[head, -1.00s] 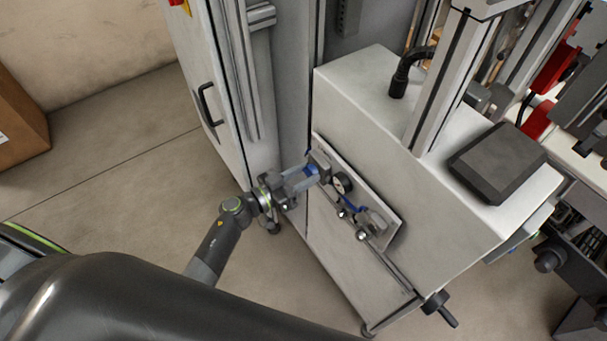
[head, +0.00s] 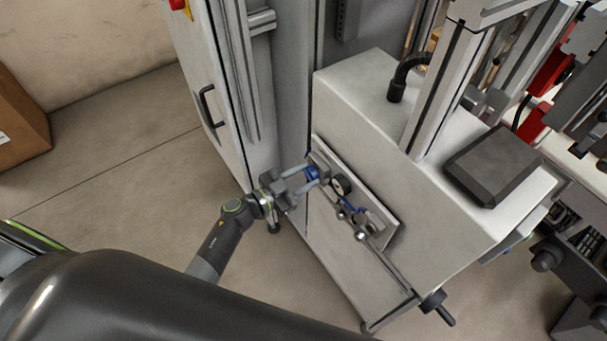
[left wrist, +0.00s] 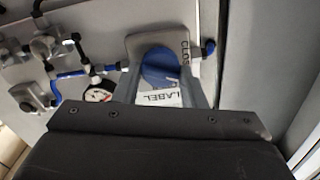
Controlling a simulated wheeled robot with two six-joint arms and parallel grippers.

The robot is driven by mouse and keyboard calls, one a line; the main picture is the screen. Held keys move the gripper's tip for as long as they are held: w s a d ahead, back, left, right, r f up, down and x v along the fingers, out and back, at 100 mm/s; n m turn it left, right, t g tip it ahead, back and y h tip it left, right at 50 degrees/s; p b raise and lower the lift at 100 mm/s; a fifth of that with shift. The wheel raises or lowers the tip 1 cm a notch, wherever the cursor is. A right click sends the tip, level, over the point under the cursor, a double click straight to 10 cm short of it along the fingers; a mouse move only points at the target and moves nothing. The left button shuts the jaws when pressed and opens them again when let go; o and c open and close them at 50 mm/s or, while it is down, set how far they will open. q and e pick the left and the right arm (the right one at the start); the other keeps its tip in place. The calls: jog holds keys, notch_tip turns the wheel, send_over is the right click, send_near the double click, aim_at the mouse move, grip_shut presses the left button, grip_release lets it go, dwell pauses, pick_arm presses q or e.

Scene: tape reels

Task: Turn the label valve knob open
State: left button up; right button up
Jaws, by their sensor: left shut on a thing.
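The blue label valve knob (head: 312,173) is on the panel (head: 393,228) on the side of the grey machine cabinet. In the left wrist view the blue knob (left wrist: 158,66) sits against a grey plate, with a white "LABEL" tag (left wrist: 160,97) below it and the letters "CLOS" partly showing at its upper right. My left gripper (head: 306,177) is shut on the knob, one finger on each side. The left wrist view also shows its fingers (left wrist: 162,88) around the knob. My right gripper is not in view.
A round gauge (head: 341,185) and blue tubing with fittings (head: 358,212) are close beside the knob on the panel. A tall cabinet with a black handle (head: 209,106) stands to the left. A black crank (head: 438,306) sticks out lower right.

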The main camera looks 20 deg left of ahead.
pick_arm(q)
jog(key=m, duration=0.6)
jog(key=shift+f+m, duration=0.15)
jog(key=shift+m, duration=0.15)
jog(key=m+b, duration=0.1)
jog(key=m, duration=0.2)
jog(key=shift+d, duration=0.1)
jog(key=shift+m+b, duration=0.3)
jog(key=shift+m, duration=1.3)
jog(key=o, duration=1)
jog(key=shift+s, duration=0.1)
